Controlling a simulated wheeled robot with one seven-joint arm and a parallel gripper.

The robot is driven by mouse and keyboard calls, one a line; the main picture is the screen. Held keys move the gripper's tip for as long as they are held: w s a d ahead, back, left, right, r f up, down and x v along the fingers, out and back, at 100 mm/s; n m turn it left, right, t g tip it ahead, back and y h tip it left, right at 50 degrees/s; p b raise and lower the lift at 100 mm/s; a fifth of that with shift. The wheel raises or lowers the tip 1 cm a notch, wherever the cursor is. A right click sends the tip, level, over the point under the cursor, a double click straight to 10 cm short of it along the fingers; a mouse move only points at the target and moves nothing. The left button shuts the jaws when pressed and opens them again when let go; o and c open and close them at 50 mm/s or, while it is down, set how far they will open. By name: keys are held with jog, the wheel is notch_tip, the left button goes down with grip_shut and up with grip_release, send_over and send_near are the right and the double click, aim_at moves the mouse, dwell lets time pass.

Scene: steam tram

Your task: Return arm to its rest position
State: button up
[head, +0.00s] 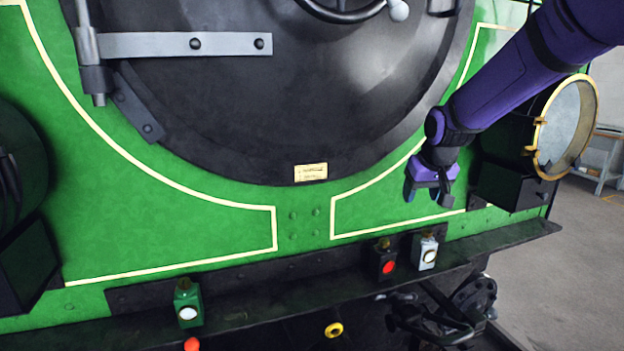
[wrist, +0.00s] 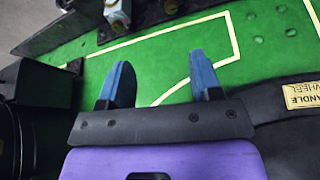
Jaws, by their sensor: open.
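My gripper (head: 430,190) is at the end of my purple arm, in front of the green tram front on the right side of the head view. It hangs above the ledge with the small lamps. In the wrist view my gripper (wrist: 160,85) shows two blue fingers spread apart with nothing between them but the green panel behind. A white lamp (head: 428,252) and a black lamp with a red lens (head: 389,262) stand on the ledge below it. A green lamp (head: 187,304) with a white lens stands on the ledge at the left.
A large headlamp (head: 565,125) with a brass rim is close to the right of my gripper. The round black smokebox door (head: 300,110) fills the upper middle. The dark ledge (head: 300,280) runs across below. Open floor (head: 560,290) lies at the right.

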jog(key=s+d+r, duration=0.1)
jog(key=s+r, duration=0.3)
jog(key=s, duration=0.4)
jog(key=s+d+r, duration=0.2)
jog(key=s+r, duration=0.2)
jog(key=s, duration=0.5)
jog(key=s+d+m, duration=0.1)
jog(key=s, duration=1.6)
jog(key=shift+s, duration=0.25)
jog(key=shift+r, duration=0.1)
jog(key=shift+w, duration=0.1)
